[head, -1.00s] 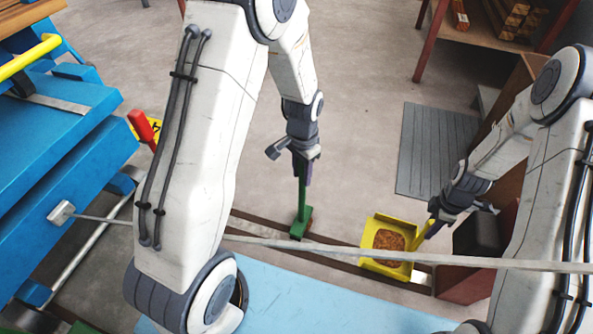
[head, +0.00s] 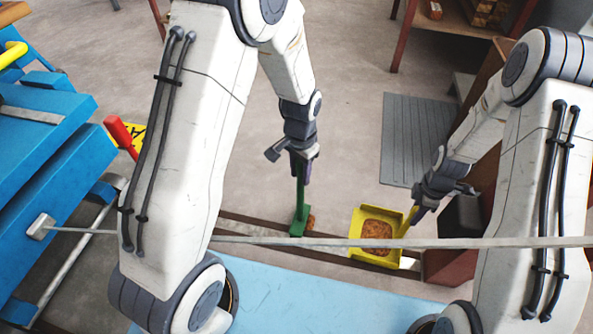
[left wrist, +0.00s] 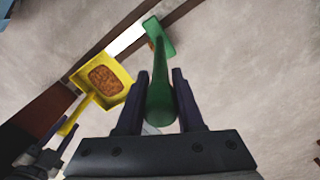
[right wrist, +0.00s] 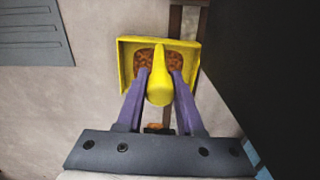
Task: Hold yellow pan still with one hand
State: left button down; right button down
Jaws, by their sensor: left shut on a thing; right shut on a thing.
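The yellow pan (head: 357,232) is a shallow square dustpan with a brown grainy heap (head: 376,230) in it, low over or on the floor. My right gripper (head: 416,213) is shut on its yellow handle; the right wrist view shows the handle (right wrist: 159,82) between the fingers. My left gripper (head: 303,170) is shut on the upright handle of a green brush (head: 300,220). The brush head (left wrist: 160,38) is left of the pan in the head view, apart from it. A small brown patch (head: 311,222) shows beside the brush head. Exact floor contact is unclear.
A thin grey rod (head: 330,242) crosses in front of the pan. A dark red box (head: 450,265) stands just right of the pan. Blue machinery (head: 50,150) is at left, a grey floor mat (head: 415,140) behind. Floor behind the brush is clear.

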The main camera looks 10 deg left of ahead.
pick_arm(q)
jog(key=shift+d+f, duration=0.1)
jog(key=shift+s+d, duration=0.1)
jog(key=shift+d, duration=1.8)
jog(key=shift+s+d, duration=0.1)
jog(key=shift+d, duration=1.85)
jog(key=shift+s+d, duration=0.1)
jog(key=shift+d, duration=1.9)
